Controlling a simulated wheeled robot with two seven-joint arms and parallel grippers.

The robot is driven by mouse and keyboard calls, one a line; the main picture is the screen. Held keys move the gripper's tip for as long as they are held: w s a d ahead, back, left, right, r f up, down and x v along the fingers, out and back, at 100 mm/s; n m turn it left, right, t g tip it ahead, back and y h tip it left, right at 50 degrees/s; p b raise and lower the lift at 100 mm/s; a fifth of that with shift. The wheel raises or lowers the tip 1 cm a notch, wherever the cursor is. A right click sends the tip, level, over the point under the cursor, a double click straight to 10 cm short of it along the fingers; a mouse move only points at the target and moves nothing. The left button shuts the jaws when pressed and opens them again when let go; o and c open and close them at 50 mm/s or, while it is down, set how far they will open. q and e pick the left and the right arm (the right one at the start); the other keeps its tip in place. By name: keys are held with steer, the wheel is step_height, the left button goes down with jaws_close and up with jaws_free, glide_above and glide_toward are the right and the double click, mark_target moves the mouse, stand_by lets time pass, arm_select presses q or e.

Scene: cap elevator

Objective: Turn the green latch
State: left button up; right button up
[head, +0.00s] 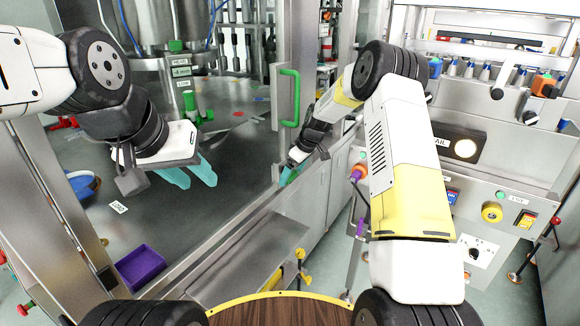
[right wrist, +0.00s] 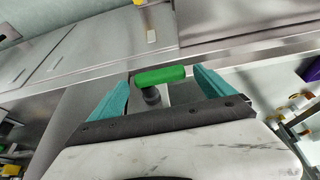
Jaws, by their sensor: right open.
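The green latch (right wrist: 160,75) is a short green bar on a dark round stem. In the right wrist view it lies crosswise between the two teal fingers of my right gripper (right wrist: 162,79). The gripper is open, with a small gap seen at each end of the bar. I cannot tell whether either finger touches it. In the head view my right gripper (head: 291,173) is beside the metal cabinet edge below the door handle, and hides most of the latch. My left gripper (head: 193,176) is open and empty above the grey machine table.
A tall green door handle (head: 290,97) stands on the frame just above my right gripper. A purple tray (head: 141,267) lies at the table's front left. A control panel (head: 490,215) with buttons is at the right. A steel shelf (head: 245,255) sits lower in front.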

steer(key=shift+f, duration=0.1)
jaws_close()
stand_by(0.4)
steer(key=shift+w+g, duration=0.15)
steer(key=shift+g, duration=0.15)
steer(key=shift+w+d+r+m+g+y, duration=0.15)
steer(key=shift+g+y, duration=0.25)
steer(key=shift+g, duration=0.1)
steer(key=shift+w+d+r+m+g+y, duration=0.1)
steer(key=shift+w+m+g+y, duration=0.05)
steer(key=shift+g+y, duration=0.3)
steer(key=shift+w+d+r+m+g+y, duration=0.1)
steer(key=shift+w+d+m+g+y, duration=0.1)
steer(key=shift+g+y, duration=0.4)
steer(key=shift+w+d+r+m+g+y, duration=0.1)
steer(key=shift+m+g+y, duration=0.2)
steer(key=shift+g, duration=0.35)
steer(key=shift+y, duration=0.25)
